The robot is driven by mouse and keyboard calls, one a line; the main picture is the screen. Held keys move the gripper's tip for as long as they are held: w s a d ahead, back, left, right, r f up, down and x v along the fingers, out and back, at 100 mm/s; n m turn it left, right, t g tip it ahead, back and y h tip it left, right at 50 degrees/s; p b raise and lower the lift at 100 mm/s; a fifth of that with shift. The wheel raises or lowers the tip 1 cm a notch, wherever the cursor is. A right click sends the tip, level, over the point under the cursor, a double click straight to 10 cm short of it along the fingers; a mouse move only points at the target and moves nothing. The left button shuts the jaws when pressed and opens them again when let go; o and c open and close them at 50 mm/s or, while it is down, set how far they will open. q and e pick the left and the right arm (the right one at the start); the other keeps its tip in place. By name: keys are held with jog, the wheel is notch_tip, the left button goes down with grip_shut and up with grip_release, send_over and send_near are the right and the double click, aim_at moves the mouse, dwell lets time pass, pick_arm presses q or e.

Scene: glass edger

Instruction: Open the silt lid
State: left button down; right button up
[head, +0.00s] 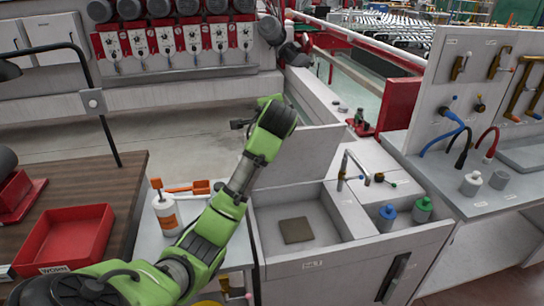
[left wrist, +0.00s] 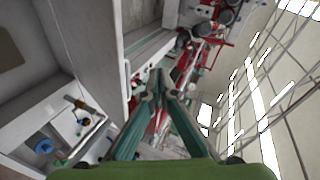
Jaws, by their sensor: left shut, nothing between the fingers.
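The silt lid (head: 305,160) looks like a light grey panel standing raised at the back of an open grey basin (head: 262,215). The basin's inside shows, with a flat brown square (head: 297,230) on its floor. My left arm reaches up across the basin's left side. Its gripper (head: 238,124) is small and partly hidden by my wrist, near the panel's upper left. In the left wrist view the left gripper's fingers (left wrist: 160,85) are closed together and empty. I cannot tell whether they touch the panel. My right gripper is not in view.
A faucet (head: 345,165) and blue-capped (head: 386,218) and green-capped (head: 422,210) bottles stand right of the basin. A white bottle (head: 167,215) stands left of it, near a red tray (head: 65,238). A hose panel (head: 480,90) rises at the right.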

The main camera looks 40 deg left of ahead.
pick_arm(q)
jog(key=s+d+f+m+t+y+b, duration=0.1)
jog(key=s+d+f+t+y+b, duration=0.1)
jog(key=s+d+f+y+b, duration=0.4)
jog(key=s+d+f+t+y+b, duration=0.2)
jog(key=d+f+b, duration=0.2)
jog(key=f+b, duration=0.5)
jog(key=p+x, duration=0.3)
jog(key=x, duration=1)
jog(key=shift+a+r+p, duration=0.15)
jog(key=shift+a+p, duration=0.2)
jog(key=shift+p, duration=0.05)
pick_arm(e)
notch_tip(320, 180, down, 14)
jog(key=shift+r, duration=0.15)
pick_arm(q)
jog(key=shift+w, duration=0.15)
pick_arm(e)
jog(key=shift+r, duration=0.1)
